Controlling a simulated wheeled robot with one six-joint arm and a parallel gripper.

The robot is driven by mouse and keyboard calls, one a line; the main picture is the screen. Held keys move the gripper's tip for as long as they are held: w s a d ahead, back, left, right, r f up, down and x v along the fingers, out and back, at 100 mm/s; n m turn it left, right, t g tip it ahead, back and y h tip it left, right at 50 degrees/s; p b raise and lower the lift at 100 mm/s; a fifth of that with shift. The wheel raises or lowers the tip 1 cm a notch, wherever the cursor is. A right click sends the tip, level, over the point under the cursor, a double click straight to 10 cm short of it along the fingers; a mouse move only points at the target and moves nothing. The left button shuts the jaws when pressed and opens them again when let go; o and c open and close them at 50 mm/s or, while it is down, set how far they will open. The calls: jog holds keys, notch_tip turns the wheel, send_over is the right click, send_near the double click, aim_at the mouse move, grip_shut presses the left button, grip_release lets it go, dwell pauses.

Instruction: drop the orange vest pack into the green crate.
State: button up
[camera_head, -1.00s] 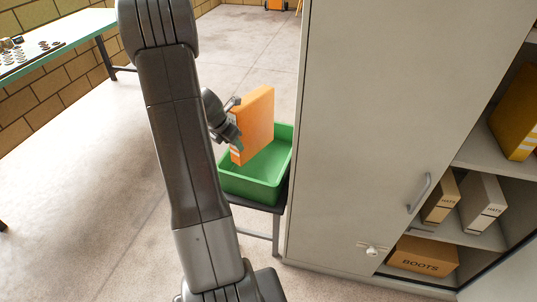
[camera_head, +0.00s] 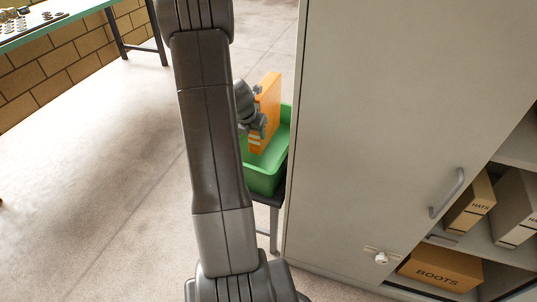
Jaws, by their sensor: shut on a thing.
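The orange vest pack (camera_head: 268,108) is a flat upright box with pale stripes near its lower left edge. My gripper (camera_head: 259,124) is shut on its left side. The pack is over the green crate (camera_head: 262,178), with its lower part in front of the crate's inside. I cannot tell whether the pack touches the crate's floor. The green crate stands on a dark stand (camera_head: 272,200). My arm hides the crate's left part, and the cabinet's edge borders its right side.
A tall grey cabinet (camera_head: 375,120) stands close on the right of the crate. Its open shelves hold a BOOTS box (camera_head: 441,268) and a HATS box (camera_head: 470,204). A green-topped table (camera_head: 60,22) is at the upper left. The floor at left is clear.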

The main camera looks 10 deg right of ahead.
jog(key=shift+b+x, duration=0.45)
jog(key=shift+x, duration=0.45)
notch_tip(320, 180, down, 6)
jog(key=b, duration=0.6)
jog(key=shift+s, duration=0.2)
jog(key=shift+r, duration=0.1)
jog(key=o, duration=1.2)
notch_tip(320, 180, up, 13)
jog(key=p, duration=0.5)
send_over(255, 148)
jog(key=s+a, duration=0.3)
jog(key=s, duration=0.1)
jog(key=shift+s+a, duration=0.15)
jog(key=shift+a, duration=0.05)
jog(key=shift+f, duration=0.25)
